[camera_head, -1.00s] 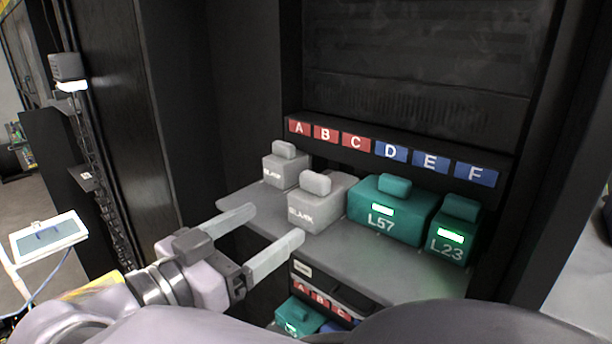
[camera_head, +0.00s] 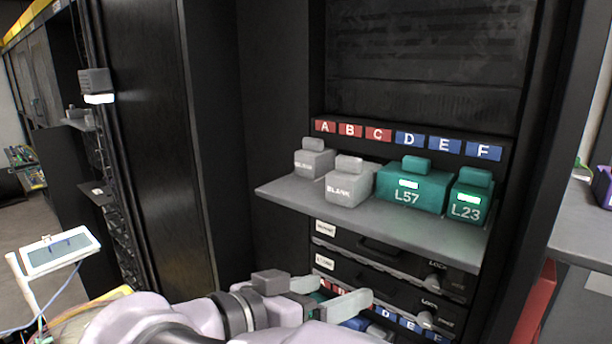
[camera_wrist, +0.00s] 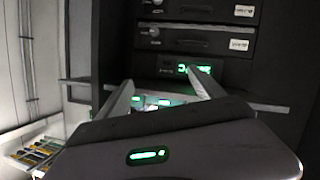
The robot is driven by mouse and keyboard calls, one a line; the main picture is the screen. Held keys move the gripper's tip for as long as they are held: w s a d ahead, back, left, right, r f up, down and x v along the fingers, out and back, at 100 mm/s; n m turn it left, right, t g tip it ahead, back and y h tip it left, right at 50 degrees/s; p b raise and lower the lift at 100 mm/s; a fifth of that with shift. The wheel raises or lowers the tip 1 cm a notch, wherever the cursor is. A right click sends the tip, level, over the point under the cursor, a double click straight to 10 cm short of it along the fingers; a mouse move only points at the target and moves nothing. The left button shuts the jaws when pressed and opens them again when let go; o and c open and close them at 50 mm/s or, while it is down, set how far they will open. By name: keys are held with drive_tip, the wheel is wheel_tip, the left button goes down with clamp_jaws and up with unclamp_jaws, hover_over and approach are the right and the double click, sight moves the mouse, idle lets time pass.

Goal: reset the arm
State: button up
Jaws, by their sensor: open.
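My gripper (camera_head: 333,294) is open, its two pale fingers apart with nothing seen between them. In the head view it is low in the picture, in front of the rack's lower drawers and below the grey shelf (camera_head: 285,192). In the wrist view the fingers (camera_wrist: 160,88) reach toward a lower bay with green lights. My arm covers part of the lower rack in the head view.
The shelf holds two grey BLANK modules (camera_head: 349,187), a teal L57 module (camera_head: 412,190) and a teal L23 module (camera_head: 469,200), under labels A to F. Drawers (camera_head: 390,255) with locks sit below. A white-framed screen (camera_head: 58,252) stands at left.

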drive_tip(key=s+d+f+n+g+y+b, duration=0.1)
drive_tip(key=s+d+f+g+b, duration=0.2)
drive_tip(key=f, duration=0.4)
drive_tip(key=s+d+f+g+y+b, duration=0.1)
drive_tip(key=s+d+f+y+b, duration=0.15)
drive_tip(key=d+f+b, duration=0.35)
drive_tip(key=s+d+f+n+g+y+b, duration=0.1)
drive_tip(key=s+f+g+b, duration=0.2)
drive_tip(key=f, duration=0.5)
drive_tip(key=s+a+f+t+y+b, duration=0.1)
drive_tip(key=s+a+f+y+b, duration=0.1)
drive_tip(key=f+b, duration=0.4)
drive_tip(key=s+a+f+t+y+b, duration=0.2)
drive_tip(key=s+f+y+b, duration=0.2)
drive_tip(key=f, duration=0.7)
drive_tip(key=y+b, duration=0.2)
drive_tip(key=b, duration=0.1)
drive_tip(key=shift+y, duration=0.35)
